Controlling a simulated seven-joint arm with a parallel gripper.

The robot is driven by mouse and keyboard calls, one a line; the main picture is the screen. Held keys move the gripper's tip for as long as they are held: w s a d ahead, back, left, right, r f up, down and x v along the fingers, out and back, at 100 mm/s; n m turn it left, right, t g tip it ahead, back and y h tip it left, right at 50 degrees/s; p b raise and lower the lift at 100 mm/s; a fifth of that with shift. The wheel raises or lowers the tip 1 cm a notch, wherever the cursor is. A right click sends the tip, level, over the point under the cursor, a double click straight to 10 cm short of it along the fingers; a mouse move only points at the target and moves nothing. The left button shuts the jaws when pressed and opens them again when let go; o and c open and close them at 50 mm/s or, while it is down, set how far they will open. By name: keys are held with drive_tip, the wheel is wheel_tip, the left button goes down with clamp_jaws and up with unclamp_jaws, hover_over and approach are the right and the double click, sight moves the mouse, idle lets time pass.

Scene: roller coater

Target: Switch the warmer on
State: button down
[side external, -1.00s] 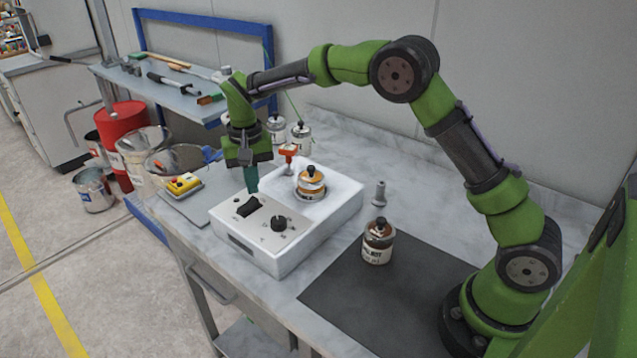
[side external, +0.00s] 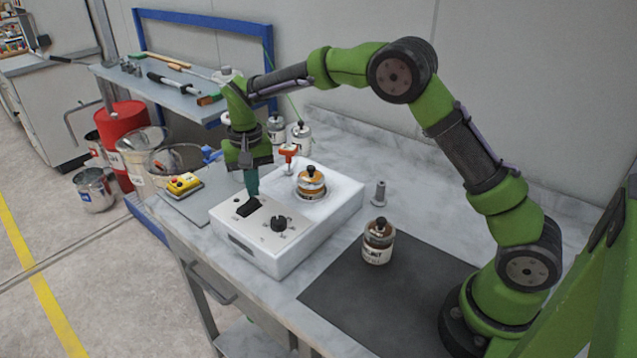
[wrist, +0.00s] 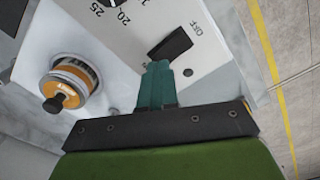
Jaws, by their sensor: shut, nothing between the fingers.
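The warmer (side external: 315,228) is a white box on the bench with a sloped front panel. Its black rocker switch (side external: 248,207) is at the panel's left, and it also shows in the wrist view (wrist: 171,46) beside the letters "OFF". A black dial (side external: 279,224) sits to its right. My gripper (side external: 252,192) points down with its teal fingers closed and empty. In the wrist view the fingertips (wrist: 158,66) are right at the switch's near edge; I cannot tell whether they touch it. A jar with an orange band (side external: 311,184) stands on the warmer's top.
White jars (side external: 300,137) stand behind.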

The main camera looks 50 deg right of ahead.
sight(257, 200)
drive_tip(key=shift+f, duration=0.65)
drive_tip(key=shift+r, duration=3.5)
drive_tip(key=shift+s+f+n, duration=0.4)
drive_tip(key=shift+s+f, duration=0.05)
drive_tip(key=shift+f, duration=0.4)
drive_tip(key=s+d+r+t, duration=0.1)
drive_tip(key=s+r+t, duration=0.1)
drive_tip(key=s, duration=0.7)
drive_tip(key=s+d+r+t+y, duration=0.1)
drive_tip(key=s+r, duration=0.3)
drive_tip(key=s, duration=0.5)
drive_tip(key=s+d+r+n+t+y, duration=0.1)
drive_tip(key=s+r+t, duration=0.2)
drive_tip(key=s, duration=0.6)
drive_tip(key=shift+d+r+t, duration=0.35)
drive_tip(key=shift+r+t, duration=0.05)
drive_tip(key=shift+t, duration=0.2)
